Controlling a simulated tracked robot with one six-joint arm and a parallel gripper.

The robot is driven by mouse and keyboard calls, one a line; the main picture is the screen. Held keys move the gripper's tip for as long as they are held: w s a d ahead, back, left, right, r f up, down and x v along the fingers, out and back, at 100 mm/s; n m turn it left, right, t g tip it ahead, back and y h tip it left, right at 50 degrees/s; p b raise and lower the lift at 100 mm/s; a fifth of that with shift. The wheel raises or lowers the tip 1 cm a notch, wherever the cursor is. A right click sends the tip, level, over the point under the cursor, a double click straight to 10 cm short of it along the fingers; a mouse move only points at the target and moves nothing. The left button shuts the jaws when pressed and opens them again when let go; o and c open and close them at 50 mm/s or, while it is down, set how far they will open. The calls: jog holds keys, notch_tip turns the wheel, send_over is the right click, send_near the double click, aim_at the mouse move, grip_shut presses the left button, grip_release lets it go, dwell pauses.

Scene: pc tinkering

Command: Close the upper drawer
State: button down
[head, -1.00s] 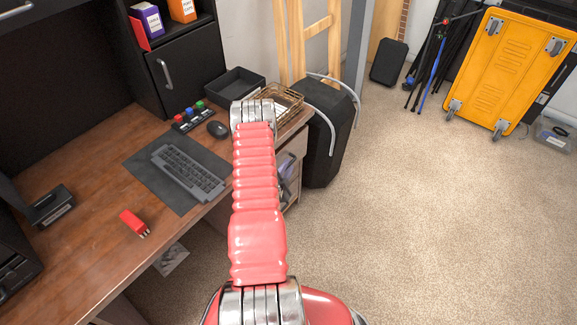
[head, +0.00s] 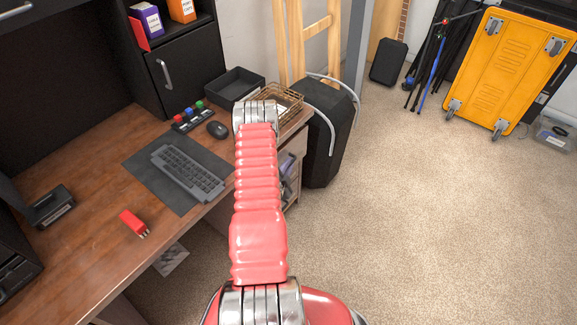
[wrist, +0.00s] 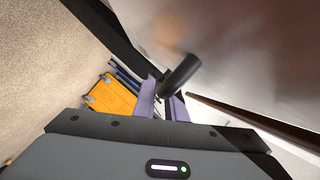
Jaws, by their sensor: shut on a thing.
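In the wrist view, the two pale purple fingers of my gripper (wrist: 163,103) are shut on a dark cylindrical handle (wrist: 182,73). The handle stands out from a large, pale brownish surface (wrist: 245,50) that is close and blurred; I cannot tell for sure that this is the upper drawer's front. In the head view, the drawer unit (head: 297,143) under the desk's right end is partly hidden behind my red arm. I cannot tell how far the upper drawer stands out.
A black case (head: 325,150) stands right of the drawer unit. The carpet (head: 430,220) to the right is clear.

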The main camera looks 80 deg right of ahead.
jog(key=shift+w+a+f, duration=0.1)
jog(key=shift+f, duration=0.05)
jog(key=w, duration=0.1)
jog(key=w+d, duration=0.1)
jog(key=w, duration=0.1)
jog(key=shift+w+d, duration=0.25)
jog(key=shift+w, duration=0.05)
jog(key=c, duration=2.1)
grip_release()
jog(key=shift+s, duration=0.1)
jog(key=v, duration=1.3)
jog(key=shift+a, duration=0.35)
